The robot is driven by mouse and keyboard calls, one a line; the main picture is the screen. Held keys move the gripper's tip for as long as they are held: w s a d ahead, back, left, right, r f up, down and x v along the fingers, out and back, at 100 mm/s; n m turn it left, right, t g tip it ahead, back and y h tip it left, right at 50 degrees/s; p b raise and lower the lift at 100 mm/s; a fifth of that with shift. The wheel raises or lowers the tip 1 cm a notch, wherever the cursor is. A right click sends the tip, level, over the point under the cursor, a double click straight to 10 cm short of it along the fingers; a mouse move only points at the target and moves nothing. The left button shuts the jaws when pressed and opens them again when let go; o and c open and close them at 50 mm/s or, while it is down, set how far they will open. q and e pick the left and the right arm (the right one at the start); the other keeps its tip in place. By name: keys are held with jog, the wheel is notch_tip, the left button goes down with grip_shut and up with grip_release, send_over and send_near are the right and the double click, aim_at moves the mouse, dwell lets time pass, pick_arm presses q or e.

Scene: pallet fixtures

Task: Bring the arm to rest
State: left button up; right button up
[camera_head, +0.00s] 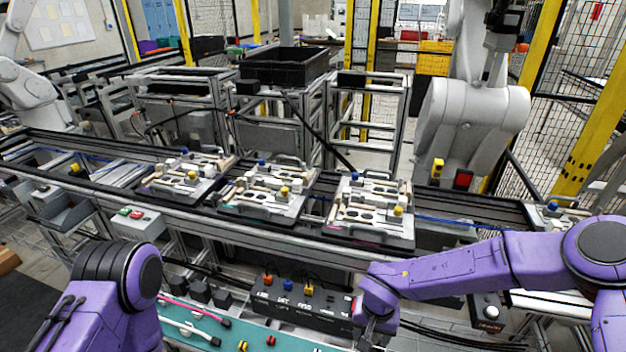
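My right arm, purple, comes in from the right edge and reaches left over the front of the bench. My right gripper (376,328) points down at the bottom of the view, beside the right end of a black control box. Its fingers are small and partly cut off by the lower edge, so I cannot tell whether it is open or shut. My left arm shows only as a purple, black-ribbed part at the lower left. My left gripper is out of view.
Several pallet fixtures (369,213) sit on the conveyor (110,190) across the middle. The black control box (302,302) and a teal mat (215,335) with small parts lie in front. A black crate (285,66) stands behind. A large grey robot arm (470,115) stands at the right.

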jog(key=s+d+f+h, duration=0.1)
jog(key=s+d+f, duration=0.1)
jog(key=s+d+f+h, duration=0.1)
jog(key=s+d+f, duration=0.1)
jog(key=s+f, duration=0.1)
jog(key=shift+d+f+m+h, duration=0.3)
jog(key=shift+d+f+m, duration=0.05)
jog(key=shift+m, duration=0.05)
jog(key=s+d+f+m+t, duration=0.1)
jog(key=s+d+f+t, duration=0.1)
jog(key=s+d, duration=0.55)
jog(key=s+d+f+m+t, duration=0.1)
jog(key=s+d+f, duration=0.25)
jog(key=s, duration=0.75)
pick_arm(q)
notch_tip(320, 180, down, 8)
jog(key=b, duration=0.8)
pick_arm(e)
notch_tip(320, 180, down, 7)
jog(key=s, duration=0.1)
jog(key=shift+d+f+m+h, duration=0.2)
jog(key=shift+d+m+h, duration=0.1)
jog(key=shift+d, duration=0.15)
